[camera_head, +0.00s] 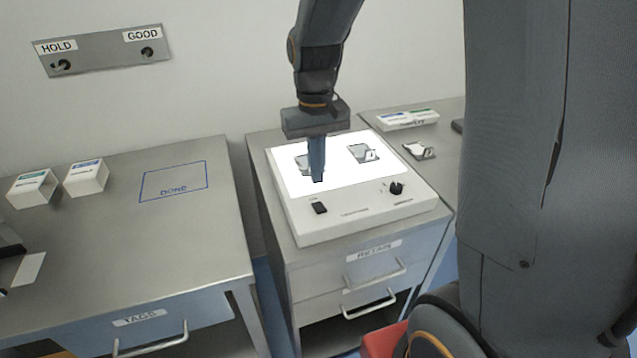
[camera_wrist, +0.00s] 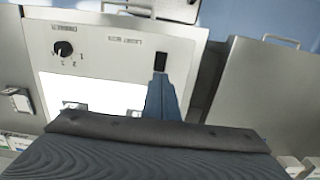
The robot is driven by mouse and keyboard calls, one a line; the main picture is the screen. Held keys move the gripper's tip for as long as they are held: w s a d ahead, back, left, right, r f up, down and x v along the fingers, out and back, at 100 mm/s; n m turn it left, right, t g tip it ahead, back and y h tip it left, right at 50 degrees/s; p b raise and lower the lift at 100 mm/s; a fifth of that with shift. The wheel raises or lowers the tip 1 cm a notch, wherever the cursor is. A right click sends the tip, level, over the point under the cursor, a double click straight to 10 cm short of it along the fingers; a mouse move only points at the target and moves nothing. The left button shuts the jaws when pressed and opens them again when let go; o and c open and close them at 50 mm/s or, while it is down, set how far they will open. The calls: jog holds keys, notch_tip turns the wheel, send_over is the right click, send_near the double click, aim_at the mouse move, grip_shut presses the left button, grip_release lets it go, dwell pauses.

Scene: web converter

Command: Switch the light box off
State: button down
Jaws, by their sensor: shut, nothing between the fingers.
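The light box (camera_head: 330,225) stands on a grey cabinet, and its white panel (camera_head: 330,180) glows brightly. A black rocker switch (camera_head: 319,208) is on its front strip at the left, and a black knob (camera_head: 396,188) is at the right. In the wrist view the switch (camera_wrist: 160,62) lies just beyond my fingertips, and the knob (camera_wrist: 63,48) is at upper left. My gripper (camera_head: 318,178) is shut and empty, pointing down over the panel's front edge, behind the switch. In the wrist view my gripper (camera_wrist: 160,78) appears close to the switch; I cannot tell whether they touch.
Two small clear-topped pieces lie on the panel, the right one (camera_head: 363,153) in plain view, the other partly behind my gripper. A left table (camera_head: 110,240) bears a DONE outline (camera_head: 174,181) and white boxes (camera_head: 87,178). A HOLD/GOOD plate (camera_head: 103,50) is on the wall.

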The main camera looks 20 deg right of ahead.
notch_tip(320, 180, up, 7)
jog(key=w+b, duration=0.1)
jog(key=shift+w+r+b, duration=0.2)
jog(key=shift+w+b, duration=0.15)
jog(key=shift+b, duration=0.05)
